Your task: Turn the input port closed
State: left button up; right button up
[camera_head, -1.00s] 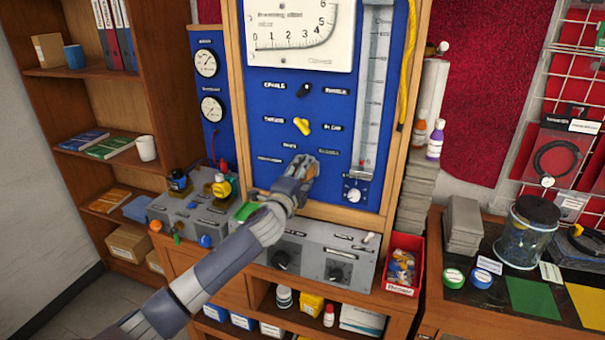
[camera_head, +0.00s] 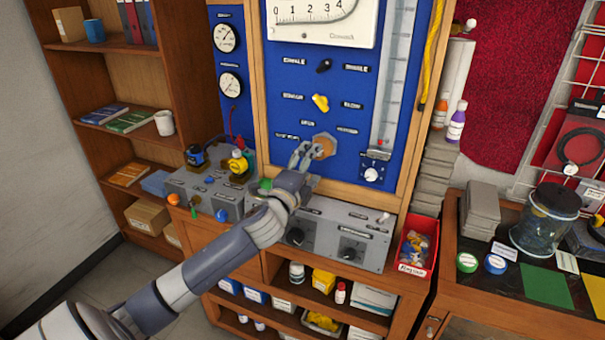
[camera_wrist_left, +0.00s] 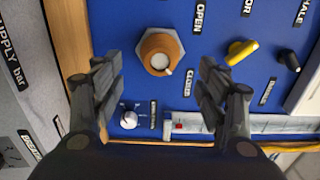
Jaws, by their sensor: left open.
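A round orange-brown knob (camera_head: 324,145) on a grey hexagonal base sits low on the blue panel (camera_head: 350,90). In the wrist view the knob (camera_wrist_left: 160,53) has a pale centre and a small light mark at its lower right edge. Labels beside it include one reading OPEN (camera_wrist_left: 199,18) and one that seems to read CLOSED (camera_wrist_left: 188,83). My left gripper (camera_head: 303,155) is open just in front and lower left of the knob. In the wrist view the knob lies between and beyond the spread fingers (camera_wrist_left: 161,78), apart from them. My right gripper is out of view.
A yellow knob (camera_head: 320,102) and a black knob (camera_head: 323,66) are higher on the panel. A small white dial (camera_head: 371,174) is at lower right. A grey control box (camera_head: 335,235) and a red bin (camera_head: 416,248) are below. Two gauges (camera_head: 227,38) hang left.

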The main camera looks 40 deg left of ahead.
pick_arm(q)
jog(key=shift+v, duration=2.25)
